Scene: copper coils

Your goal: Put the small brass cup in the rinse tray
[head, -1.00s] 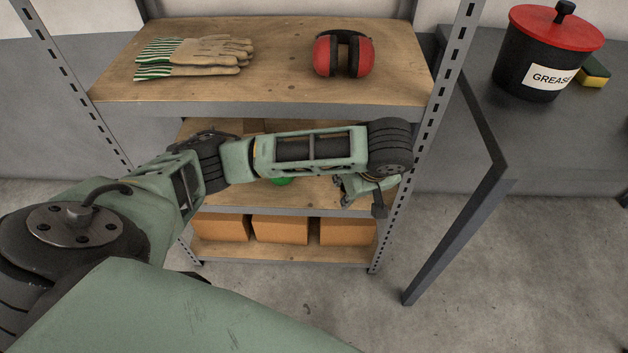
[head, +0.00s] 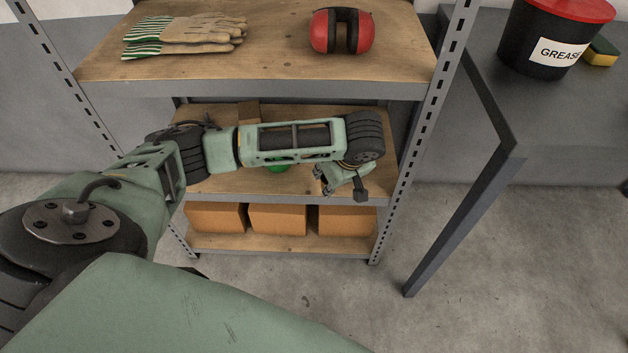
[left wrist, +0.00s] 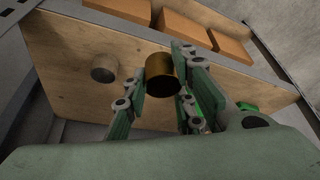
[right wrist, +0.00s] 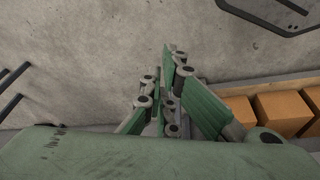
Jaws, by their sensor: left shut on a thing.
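The small brass cup (left wrist: 162,75) shows in the left wrist view between the fingers of my left gripper (left wrist: 162,85), which is shut on it. Its dark open mouth faces the camera. In the head view my left gripper (head: 340,182) is at the front right of the middle shelf, and the cup cannot be made out there. I cannot tell whether the cup touches the shelf. My right gripper (right wrist: 166,75) shows only in the right wrist view, with its fingers close together and nothing seen between them. No rinse tray can be made out.
The middle shelf (head: 230,182) also holds a grey cylinder (left wrist: 104,68) and a green object (head: 278,168) partly behind my arm. Gloves (head: 185,38) and red earmuffs (head: 341,32) lie above. Brown boxes (head: 277,219) stand below. A grey bench (head: 490,90) bears a grease bucket (head: 553,40) and a sponge (head: 601,52).

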